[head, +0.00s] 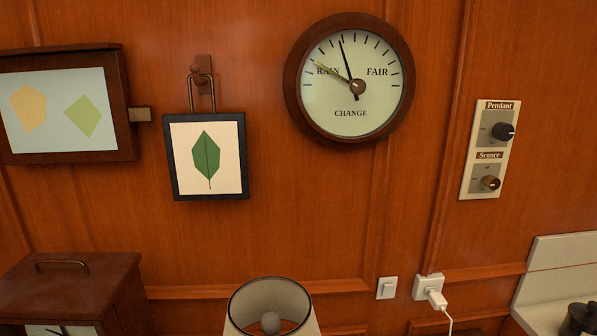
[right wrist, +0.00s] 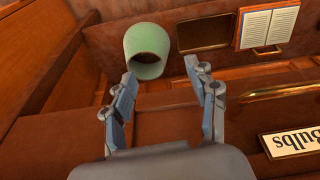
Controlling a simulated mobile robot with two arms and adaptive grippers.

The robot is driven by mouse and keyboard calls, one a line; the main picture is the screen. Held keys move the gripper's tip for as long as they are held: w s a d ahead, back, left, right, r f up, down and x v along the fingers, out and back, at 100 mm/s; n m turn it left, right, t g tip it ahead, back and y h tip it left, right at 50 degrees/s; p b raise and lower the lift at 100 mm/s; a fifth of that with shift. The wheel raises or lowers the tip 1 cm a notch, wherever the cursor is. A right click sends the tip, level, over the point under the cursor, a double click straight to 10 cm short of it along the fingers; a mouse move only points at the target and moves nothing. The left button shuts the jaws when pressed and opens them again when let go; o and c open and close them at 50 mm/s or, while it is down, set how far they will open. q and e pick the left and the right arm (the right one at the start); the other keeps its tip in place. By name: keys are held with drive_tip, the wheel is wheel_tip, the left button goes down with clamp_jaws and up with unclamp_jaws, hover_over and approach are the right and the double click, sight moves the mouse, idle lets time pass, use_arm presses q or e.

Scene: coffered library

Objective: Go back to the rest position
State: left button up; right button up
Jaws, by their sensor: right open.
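My right gripper (right wrist: 160,71) shows in the right wrist view with its two fingers spread apart and nothing between them. A pale green, round, hollow vessel (right wrist: 147,42) with a dark inside appears beyond the fingertips; I cannot tell its distance, but no grip on it shows. Neither gripper shows in the head view, and my left gripper is in no view.
Head view: a wood-panelled wall bears a round dial (head: 350,80), a hanging leaf picture (head: 207,155) and a knob panel (head: 488,150). A lamp shade (head: 240,310) and wooden box (head: 75,275) stand below. Right wrist view: a "Bulbs" label (right wrist: 294,141) and brass handle (right wrist: 280,92) are at right.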

drive_tip(key=s+d+f, duration=0.1)
drive_tip(key=s+f, duration=0.3)
drive_tip(key=f, duration=0.4)
drive_tip(key=s+f, duration=0.3)
drive_tip(key=f, duration=0.4)
drive_tip(key=s+d+f+g, duration=0.1)
drive_tip(key=s+d+f, duration=0.1)
drive_tip(key=s+f, duration=0.6)
drive_tip(key=s, duration=0.4)
drive_tip(key=shift+d+f+g, duration=0.15)
drive_tip(key=shift+d+g, duration=0.05)
drive_tip(key=shift+g, duration=0.1)
drive_tip(key=shift+c, duration=0.4)
